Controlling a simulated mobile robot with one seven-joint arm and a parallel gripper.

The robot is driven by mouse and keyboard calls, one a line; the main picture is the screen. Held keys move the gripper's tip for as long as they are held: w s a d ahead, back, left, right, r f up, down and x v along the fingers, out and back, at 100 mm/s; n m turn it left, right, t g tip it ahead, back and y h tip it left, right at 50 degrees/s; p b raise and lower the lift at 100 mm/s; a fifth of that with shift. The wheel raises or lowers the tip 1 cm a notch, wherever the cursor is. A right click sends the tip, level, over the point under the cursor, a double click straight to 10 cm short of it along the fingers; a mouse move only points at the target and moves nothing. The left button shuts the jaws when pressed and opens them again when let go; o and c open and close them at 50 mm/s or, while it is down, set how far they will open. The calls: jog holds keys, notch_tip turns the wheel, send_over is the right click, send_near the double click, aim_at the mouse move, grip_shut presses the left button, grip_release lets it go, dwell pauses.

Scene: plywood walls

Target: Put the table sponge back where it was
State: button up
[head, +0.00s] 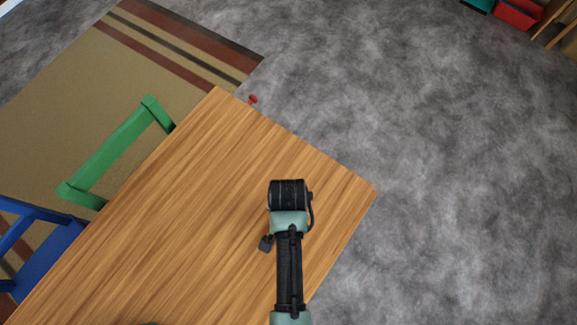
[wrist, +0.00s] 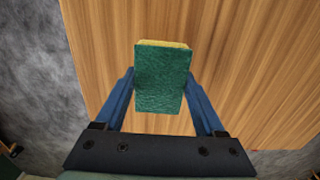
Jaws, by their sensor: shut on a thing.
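The sponge (wrist: 163,78) shows in the wrist view, with a green scouring face toward the camera and a yellow strip along its far edge. My gripper (wrist: 160,90) has a blue finger on each side of the sponge and is shut on it. The wooden table (wrist: 235,60) fills the view behind the sponge. I cannot tell how far the sponge is above the tabletop. In the head view my arm reaches over the right part of the table (head: 170,210), and hides the sponge and the fingers.
A green chair (head: 108,155) and a blue chair (head: 45,260) stand along the table's left side. A small red object (head: 253,99) is beside the table's far corner. The visible tabletop is bare. Grey floor lies to the right, and bins (head: 517,13) are far off at the top right.

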jog(key=shift+f, duration=1.55)
jog(key=shift+f, duration=0.15)
